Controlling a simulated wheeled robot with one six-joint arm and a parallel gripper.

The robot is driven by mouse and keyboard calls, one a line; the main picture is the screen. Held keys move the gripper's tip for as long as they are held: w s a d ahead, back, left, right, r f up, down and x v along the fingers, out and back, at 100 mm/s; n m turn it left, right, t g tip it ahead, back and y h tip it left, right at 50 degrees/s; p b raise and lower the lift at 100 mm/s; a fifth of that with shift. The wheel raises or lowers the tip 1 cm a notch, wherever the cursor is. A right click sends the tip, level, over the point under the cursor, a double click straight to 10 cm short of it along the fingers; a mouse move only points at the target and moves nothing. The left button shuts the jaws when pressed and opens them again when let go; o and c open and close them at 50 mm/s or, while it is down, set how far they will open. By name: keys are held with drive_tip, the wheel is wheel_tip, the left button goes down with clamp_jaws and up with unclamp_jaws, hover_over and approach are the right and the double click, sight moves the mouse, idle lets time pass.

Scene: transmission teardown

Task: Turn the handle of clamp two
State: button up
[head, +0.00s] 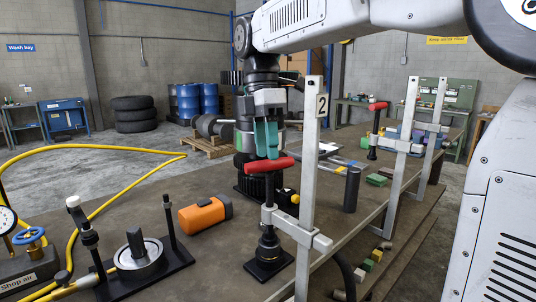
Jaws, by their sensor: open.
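Clamp two, a grey metal clamp with an upright bar (307,190) and a plate marked "2" (321,105), stands at the table edge in the head view. Its red handle (262,168) lies crosswise on top of the screw, tilted slightly. The black screw and foot pad (269,252) sit below. My gripper (266,150) points down with teal fingers right over the handle's middle, the tips at or just above it. It is open; the fingers overlap in this view, so I cannot tell whether they straddle or touch the handle.
An orange block-shaped tool (205,214) lies left of the clamp. A black fixture with a ring (140,258) is front left. A dark cylinder (352,189) stands right of clamp two. Another clamp with a red handle (378,106) is further right. A yellow hose (95,148) crosses the left.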

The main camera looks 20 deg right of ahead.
drive_tip(key=shift+s+f, duration=0.2)
drive_tip(key=shift+f, duration=0.85)
clamp_jaws()
drive_tip(key=shift+a, duration=0.1)
drive_tip(key=shift+m, duration=0.4)
drive_tip(key=m, duration=0.3)
drive_tip(key=m+y, duration=0.1)
drive_tip(key=shift+d+m, duration=0.25)
drive_tip(key=shift+m, duration=0.05)
drive_tip(key=m+t, duration=0.1)
drive_tip(key=m, duration=0.4)
drive_tip(key=shift+d+y, duration=0.15)
drive_tip(key=shift+y, duration=0.25)
drive_tip(key=shift+m, duration=0.4)
drive_tip(key=shift+r, duration=0.1)
